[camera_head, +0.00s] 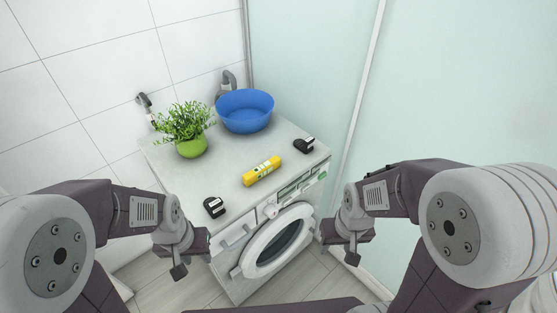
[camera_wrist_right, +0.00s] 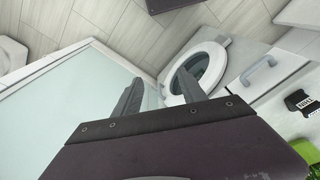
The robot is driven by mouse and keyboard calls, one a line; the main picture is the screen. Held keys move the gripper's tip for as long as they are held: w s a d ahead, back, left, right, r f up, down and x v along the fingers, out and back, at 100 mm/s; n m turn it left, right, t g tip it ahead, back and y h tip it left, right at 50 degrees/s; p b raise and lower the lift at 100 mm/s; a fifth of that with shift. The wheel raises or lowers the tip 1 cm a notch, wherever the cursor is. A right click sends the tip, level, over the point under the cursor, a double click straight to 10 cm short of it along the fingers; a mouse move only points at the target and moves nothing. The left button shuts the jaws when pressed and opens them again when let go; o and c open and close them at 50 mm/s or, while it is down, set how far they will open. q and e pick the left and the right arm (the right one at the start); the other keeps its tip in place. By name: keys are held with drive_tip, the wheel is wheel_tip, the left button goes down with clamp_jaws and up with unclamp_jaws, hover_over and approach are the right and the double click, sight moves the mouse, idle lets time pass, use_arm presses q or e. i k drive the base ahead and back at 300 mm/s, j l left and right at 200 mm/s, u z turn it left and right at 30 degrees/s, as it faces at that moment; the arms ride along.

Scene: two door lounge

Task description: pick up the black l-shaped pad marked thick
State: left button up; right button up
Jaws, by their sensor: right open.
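Two black L-shaped pads with pale labels lie on the grey worktop in the head view. One black pad (camera_head: 214,207) is at the near left corner, the other black pad (camera_head: 304,145) at the right edge. The labels are too small to read there. The near left pad seems to show also in the right wrist view (camera_wrist_right: 302,102), its lettering unclear. My left gripper (camera_head: 192,258) is apart from and below the near left pad, its fingers spread and empty. My right gripper (camera_head: 338,248) is open and empty, in front of the washer; its fingers show in the wrist view (camera_wrist_right: 168,95).
A yellow tube (camera_head: 261,171) lies between the pads. A blue basin (camera_head: 245,111) and a plant in a green pot (camera_head: 191,147) stand behind. The washer's round door (camera_head: 276,242) and a drawer handle (camera_head: 234,240) face me. A glass panel (camera_head: 440,90) stands to the right.

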sight(305, 146)
drive_tip(key=i+l+u, duration=0.15)
drive_tip(key=l, duration=0.3)
drive_tip(key=i+l+u, duration=0.15)
drive_tip(key=l, duration=0.3)
drive_tip(key=i+l+u, duration=0.15)
drive_tip(key=l, duration=0.35)
drive_tip(key=l+u, duration=0.15)
drive_tip(key=l, duration=0.35)
drive_tip(key=i, duration=0.05)
